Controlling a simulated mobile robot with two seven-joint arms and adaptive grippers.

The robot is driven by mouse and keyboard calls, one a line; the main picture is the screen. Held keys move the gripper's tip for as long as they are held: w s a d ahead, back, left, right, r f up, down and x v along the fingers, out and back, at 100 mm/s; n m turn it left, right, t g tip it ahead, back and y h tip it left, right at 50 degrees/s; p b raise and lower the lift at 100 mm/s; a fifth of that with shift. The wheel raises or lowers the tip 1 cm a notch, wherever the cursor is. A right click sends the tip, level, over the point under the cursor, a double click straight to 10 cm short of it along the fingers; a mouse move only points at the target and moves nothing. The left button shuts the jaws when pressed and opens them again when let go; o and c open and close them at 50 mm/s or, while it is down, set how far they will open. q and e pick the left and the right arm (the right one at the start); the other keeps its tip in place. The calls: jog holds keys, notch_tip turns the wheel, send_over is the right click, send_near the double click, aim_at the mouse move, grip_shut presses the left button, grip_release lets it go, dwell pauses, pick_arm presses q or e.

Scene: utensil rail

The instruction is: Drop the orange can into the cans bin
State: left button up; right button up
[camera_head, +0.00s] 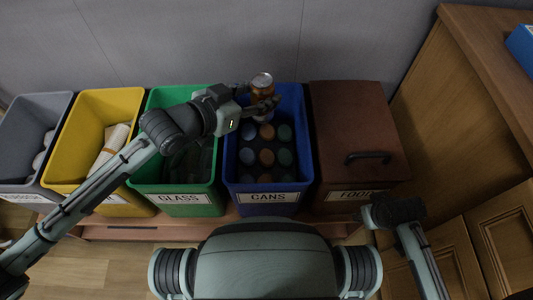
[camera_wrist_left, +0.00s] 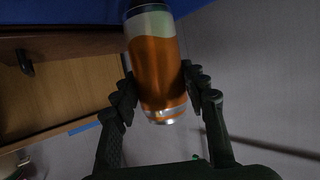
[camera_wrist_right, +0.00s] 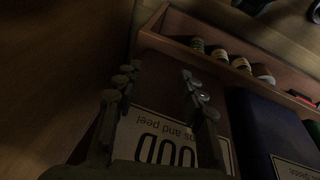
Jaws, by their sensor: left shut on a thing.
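The orange can (camera_head: 261,84) is upright in my left gripper (camera_head: 262,104), over the back part of the blue cans bin (camera_head: 230,170). In the left wrist view the orange can (camera_wrist_left: 160,70) sits between the two fingers of my left gripper (camera_wrist_left: 165,95), which are shut on it. The cans bin has a CANS label and holds several cans with round tops showing. My right gripper (camera_wrist_right: 155,90) shows in the right wrist view with its fingers apart and nothing between them, in front of the food bin's label (camera_wrist_right: 160,140).
The green glass bin (camera_head: 178,200) stands left of the cans bin, with yellow (camera_head: 75,175) and grey (camera_head: 20,185) bins beyond. The brown lidded food bin (camera_head: 350,120) stands at its right. A wooden cabinet (camera_head: 470,90) bounds the right side, a grey wall the back.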

pick_arm(q)
notch_tip(320, 180, down, 2)
jog(key=shift+f+b, duration=0.15)
jog(key=shift+b, duration=0.9)
jog(key=shift+f, duration=0.1)
pick_arm(e)
notch_tip(320, 180, up, 7)
jog(key=shift+s, duration=0.15)
jog(key=shift+f, duration=0.1)
pick_arm(q)
jog(key=o, duration=0.9)
jog(key=shift+c, duration=0.2)
pick_arm(e)
jog(key=shift+f, duration=0.1)
pick_arm(q)
jog(key=v, duration=1.2)
